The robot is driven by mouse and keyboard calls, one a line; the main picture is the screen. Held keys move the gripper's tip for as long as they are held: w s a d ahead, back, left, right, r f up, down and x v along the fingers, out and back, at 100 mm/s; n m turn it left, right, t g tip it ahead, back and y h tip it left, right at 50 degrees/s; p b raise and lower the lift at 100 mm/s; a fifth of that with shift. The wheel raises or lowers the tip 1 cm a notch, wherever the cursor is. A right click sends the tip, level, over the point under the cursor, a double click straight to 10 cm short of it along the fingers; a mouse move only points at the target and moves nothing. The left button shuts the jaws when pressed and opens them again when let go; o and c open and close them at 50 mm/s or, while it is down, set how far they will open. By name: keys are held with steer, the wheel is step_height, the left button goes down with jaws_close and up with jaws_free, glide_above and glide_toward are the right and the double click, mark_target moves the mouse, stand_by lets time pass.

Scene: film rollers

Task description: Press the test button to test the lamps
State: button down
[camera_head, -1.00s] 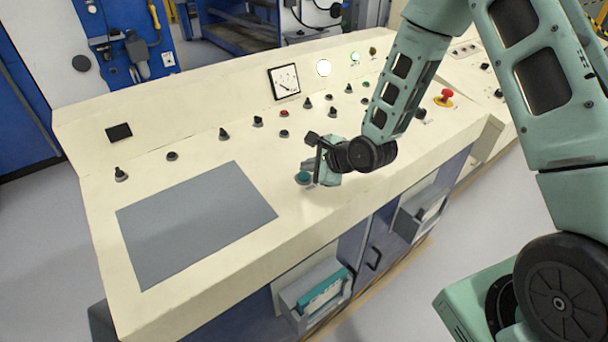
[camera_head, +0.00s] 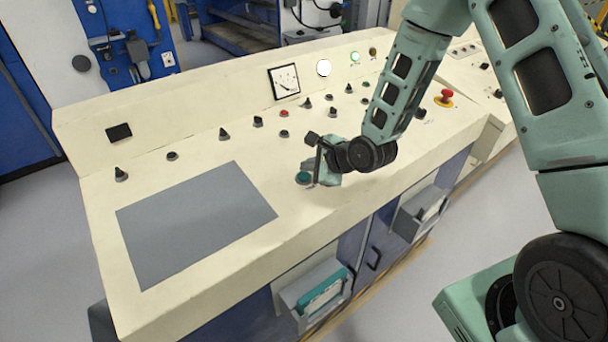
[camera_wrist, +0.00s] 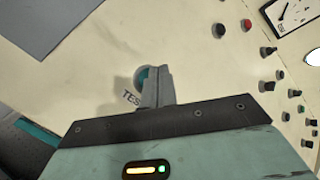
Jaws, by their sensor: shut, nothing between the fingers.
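The test button (camera_wrist: 143,77) is teal and round, with the partly hidden printed letters "TES" beside it in the wrist view. In the head view the button (camera_head: 303,177) sits on the cream console's sloping top. My gripper (camera_wrist: 158,70) is shut and empty. Its fingers overlap the button's right part in the wrist view; I cannot tell whether they touch it. In the head view my gripper (camera_head: 320,178) is just right of the button. On the console's raised back, a round white lamp (camera_head: 323,68) looks bright, beside a green lamp (camera_head: 355,57) and a dark amber lamp (camera_head: 373,51).
Several black knobs and a red button (camera_head: 284,113) stand behind the gripper. A red emergency stop (camera_head: 446,96) is to the right. A flat grey panel (camera_head: 195,222) lies on the left. A dial meter (camera_head: 284,81) is on the raised back.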

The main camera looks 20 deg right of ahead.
steer(key=shift+f, duration=0.1)
steer(key=shift+f, duration=0.3)
steer(key=shift+w+f+b, duration=0.1)
steer(key=shift+f+b, duration=0.4)
steer(key=shift+b, duration=0.05)
stand_by(0.6)
stand_by(0.4)
steer(key=shift+r+p, duration=0.85)
steer(key=shift+r, duration=0.05)
steer(key=r+p, duration=0.2)
steer(key=r, duration=0.1)
steer(key=r+p, duration=0.2)
steer(key=shift+s+d, duration=0.1)
steer(key=shift+s, duration=0.25)
stand_by(0.4)
